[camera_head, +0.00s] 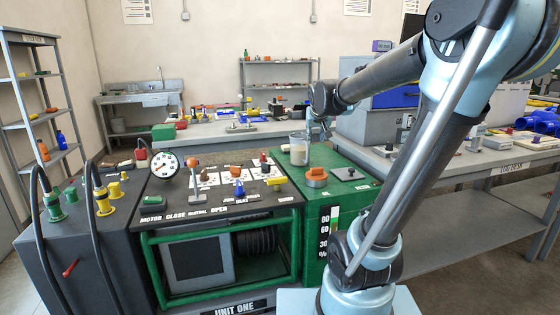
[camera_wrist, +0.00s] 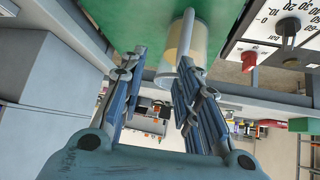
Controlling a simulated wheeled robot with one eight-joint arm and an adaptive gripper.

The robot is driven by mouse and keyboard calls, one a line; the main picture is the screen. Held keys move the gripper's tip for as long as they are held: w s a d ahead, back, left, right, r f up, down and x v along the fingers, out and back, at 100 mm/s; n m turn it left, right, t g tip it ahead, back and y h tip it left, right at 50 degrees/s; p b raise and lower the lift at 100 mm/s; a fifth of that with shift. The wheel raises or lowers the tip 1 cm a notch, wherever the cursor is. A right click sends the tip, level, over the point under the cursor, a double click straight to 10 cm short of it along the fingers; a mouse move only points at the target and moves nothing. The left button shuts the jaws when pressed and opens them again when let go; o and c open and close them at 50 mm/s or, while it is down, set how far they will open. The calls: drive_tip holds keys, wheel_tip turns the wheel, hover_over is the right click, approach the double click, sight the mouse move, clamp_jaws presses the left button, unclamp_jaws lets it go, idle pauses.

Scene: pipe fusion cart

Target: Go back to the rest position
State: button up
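My gripper (camera_head: 318,128) hangs at the end of my arm, close to the right of a clear beaker (camera_head: 299,153). The beaker holds something pale and stands upright on the green top of the cart (camera_head: 335,160). In the wrist view my gripper (camera_wrist: 158,64) has its two fingers spread wide with nothing between them. The beaker (camera_wrist: 187,45) shows there just past the tip of the right finger. I cannot tell whether the finger touches it.
The cart's black panel (camera_head: 220,202) carries a gauge (camera_head: 165,168) and coloured levers. An orange-topped part (camera_head: 316,175) sits near the beaker. A grey table (camera_head: 475,160) stands on the right, and a workbench (camera_head: 225,132) with small items stands behind. Shelves (camera_head: 40,105) are at the left.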

drive_tip(key=shift+g, duration=0.8)
drive_tip(key=s+d+f, duration=0.1)
drive_tip(key=s+f, duration=0.2)
drive_tip(key=s, duration=0.2)
drive_tip(key=s+d+f, duration=0.2)
drive_tip(key=s, duration=0.3)
drive_tip(key=s+d+f, duration=0.1)
drive_tip(key=s+f, duration=0.2)
drive_tip(key=s, duration=0.2)
drive_tip(key=shift+s+d+f, duration=0.15)
drive_tip(key=shift+s+f, duration=0.2)
drive_tip(key=shift+s, duration=0.05)
drive_tip(key=s+f+g, duration=0.5)
drive_tip(key=s+f, duration=0.7)
drive_tip(key=s, duration=0.4)
drive_tip(key=shift+s, duration=0.2)
